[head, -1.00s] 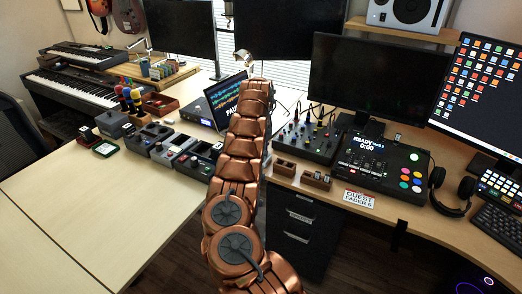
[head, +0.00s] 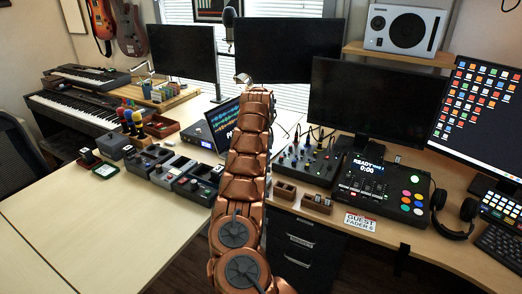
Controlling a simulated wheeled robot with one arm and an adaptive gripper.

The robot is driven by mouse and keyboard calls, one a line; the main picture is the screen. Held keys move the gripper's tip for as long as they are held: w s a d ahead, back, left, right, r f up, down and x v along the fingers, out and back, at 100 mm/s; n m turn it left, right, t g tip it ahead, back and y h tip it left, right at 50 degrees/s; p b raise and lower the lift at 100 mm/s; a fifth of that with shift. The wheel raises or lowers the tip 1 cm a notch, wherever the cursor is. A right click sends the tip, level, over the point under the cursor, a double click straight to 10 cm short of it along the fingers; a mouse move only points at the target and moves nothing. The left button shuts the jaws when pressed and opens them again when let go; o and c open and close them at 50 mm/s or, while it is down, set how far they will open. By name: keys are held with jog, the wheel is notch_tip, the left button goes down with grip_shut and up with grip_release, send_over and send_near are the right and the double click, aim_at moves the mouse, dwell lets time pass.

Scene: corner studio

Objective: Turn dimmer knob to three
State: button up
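I cannot pick out a dimmer knob marked with numbers in the head view. A small dark box (head: 113,146) stands at the left of the desk, but any dial on it is too small to read. Several pedal-like units with small controls stand in a row, among them a grey one (head: 170,170) and a dark one (head: 199,184). My copper arm reaches forward and up through the middle of the picture.
A mixer (head: 306,160) and a black button console (head: 382,185) stand right of my arm, with headphones (head: 455,214) beside them. An open laptop (head: 222,124) is partly hidden by my arm. The front left desk (head: 75,225) is bare.

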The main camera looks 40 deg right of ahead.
notch_tip(320, 180, up, 7)
jog(key=shift+f, duration=0.15)
dwell(0.4)
dwell(0.6)
